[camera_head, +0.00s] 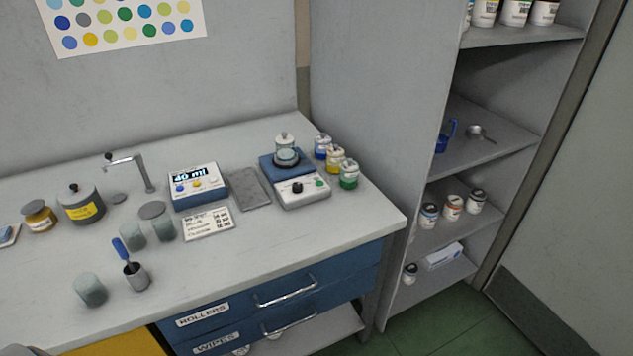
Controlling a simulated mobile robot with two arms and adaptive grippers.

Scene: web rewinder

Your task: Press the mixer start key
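A blue-and-white machine (302,194), which looks like the mixer, stands near the right end of the counter. A lidded container (286,157) sits on its round top plate. Its sloped white front carries a black knob (296,187) and a small green key (319,184) to the right of it, which may be the start key. Any label is too small to read. A second blue-and-white unit (196,204) to the left has a display reading "40 ml" and blue, yellow and white buttons.
Blue, yellow and green lidded jars (348,175) stand close right of the mixer. A grey flat pad (248,188) and a text card (208,223) lie left of it. Beakers, a brush cup (136,277) and a tap (143,172) are farther left. The counter front before the mixer is clear.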

